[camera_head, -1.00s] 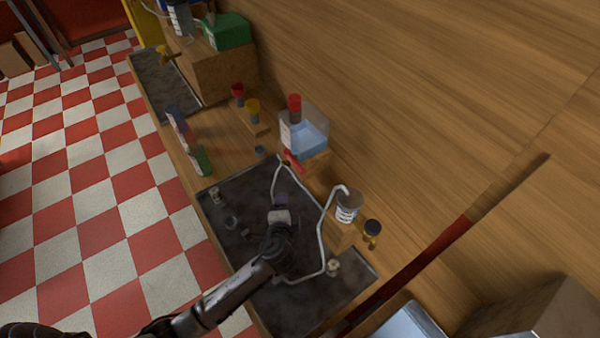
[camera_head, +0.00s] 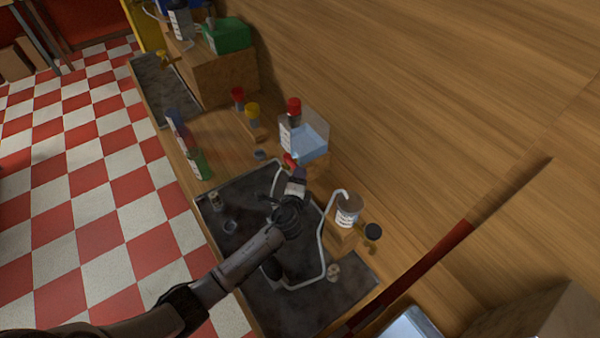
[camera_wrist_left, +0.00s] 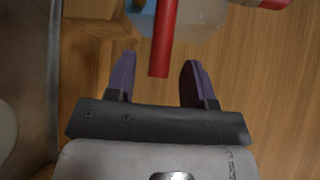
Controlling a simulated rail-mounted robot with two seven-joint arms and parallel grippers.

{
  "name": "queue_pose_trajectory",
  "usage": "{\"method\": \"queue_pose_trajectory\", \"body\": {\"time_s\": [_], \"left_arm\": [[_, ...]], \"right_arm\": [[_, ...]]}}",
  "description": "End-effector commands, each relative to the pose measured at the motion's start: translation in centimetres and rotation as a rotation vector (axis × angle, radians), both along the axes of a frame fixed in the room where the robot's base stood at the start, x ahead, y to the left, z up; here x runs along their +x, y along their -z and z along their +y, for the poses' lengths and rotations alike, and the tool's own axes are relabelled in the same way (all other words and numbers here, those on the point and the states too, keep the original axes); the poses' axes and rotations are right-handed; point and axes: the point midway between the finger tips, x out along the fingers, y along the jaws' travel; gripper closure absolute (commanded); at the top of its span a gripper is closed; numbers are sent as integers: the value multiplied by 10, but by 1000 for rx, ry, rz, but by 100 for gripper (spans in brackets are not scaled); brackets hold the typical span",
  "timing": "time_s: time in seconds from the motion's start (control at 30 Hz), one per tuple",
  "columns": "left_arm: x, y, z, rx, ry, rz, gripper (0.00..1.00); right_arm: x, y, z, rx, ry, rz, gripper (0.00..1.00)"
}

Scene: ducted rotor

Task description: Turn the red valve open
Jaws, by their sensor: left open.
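The red valve (camera_head: 290,160) is at the base of a clear container of blue liquid (camera_head: 309,142). In the left wrist view its red handle (camera_wrist_left: 164,40) is a bar pointing down toward my gripper. My left gripper (camera_head: 298,174) is just below the valve in the head view. In the left wrist view its two purple fingers (camera_wrist_left: 158,82) are apart, with the handle's end between them near the tips. No contact shows. The right gripper is not in view.
A bent pale tube (camera_head: 323,240) runs over the dark tray (camera_head: 235,248). A labelled jar (camera_head: 347,208) stands on a wooden block to the right. Red-capped and yellow-capped (camera_head: 252,110) bottles stand behind, left of the container. The wooden wall is close on the right.

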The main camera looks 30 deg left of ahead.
Motion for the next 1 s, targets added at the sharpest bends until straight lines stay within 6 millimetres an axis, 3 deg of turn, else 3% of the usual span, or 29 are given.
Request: {"method": "queue_pose_trajectory", "body": {"time_s": [0.3,0.7,1.0], "left_arm": [[26,4,12,0,-1,0,52],[29,4,13,0,-1,0,52],[29,4,13,0,-1,0,80]], "right_arm": [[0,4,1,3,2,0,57],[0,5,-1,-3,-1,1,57],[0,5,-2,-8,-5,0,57]]}}
